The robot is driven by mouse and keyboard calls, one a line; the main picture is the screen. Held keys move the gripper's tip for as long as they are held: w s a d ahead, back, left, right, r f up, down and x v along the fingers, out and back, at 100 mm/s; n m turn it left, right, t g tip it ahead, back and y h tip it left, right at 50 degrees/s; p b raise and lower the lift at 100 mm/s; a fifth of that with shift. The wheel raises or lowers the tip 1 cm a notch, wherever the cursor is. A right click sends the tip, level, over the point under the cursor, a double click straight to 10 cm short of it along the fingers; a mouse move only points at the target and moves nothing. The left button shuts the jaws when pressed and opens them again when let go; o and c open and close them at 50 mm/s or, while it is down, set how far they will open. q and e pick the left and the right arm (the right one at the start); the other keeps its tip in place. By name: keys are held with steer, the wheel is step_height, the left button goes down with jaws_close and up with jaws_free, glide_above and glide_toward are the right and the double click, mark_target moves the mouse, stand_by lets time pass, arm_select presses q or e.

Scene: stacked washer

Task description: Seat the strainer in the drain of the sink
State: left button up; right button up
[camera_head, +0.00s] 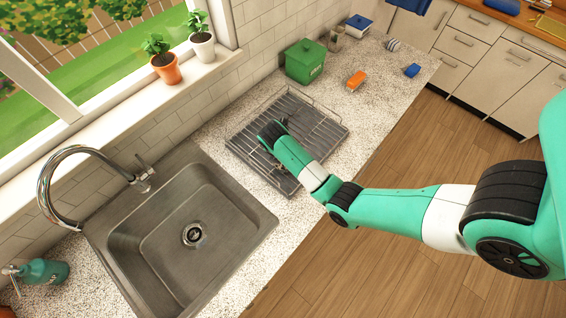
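The steel sink (150,238) is set into the speckled counter at the lower left. Its drain (193,235) is a round metal ring with a dark centre in the basin floor. I cannot make out a separate strainer; it may be hidden by my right gripper or too small to tell. My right arm comes in from the right, and its gripper (275,128) is low over the wire dish rack (322,130), right of the sink. Its fingers are mostly hidden by the wrist, so its opening and any hold are unclear. My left gripper is not in view.
A curved faucet (88,150) rises behind the sink, with a teal soap bottle (42,271) at its left. Potted plants line the windowsill. The basin looks clear.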

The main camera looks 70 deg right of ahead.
jaws_close()
stand_by(1.4)
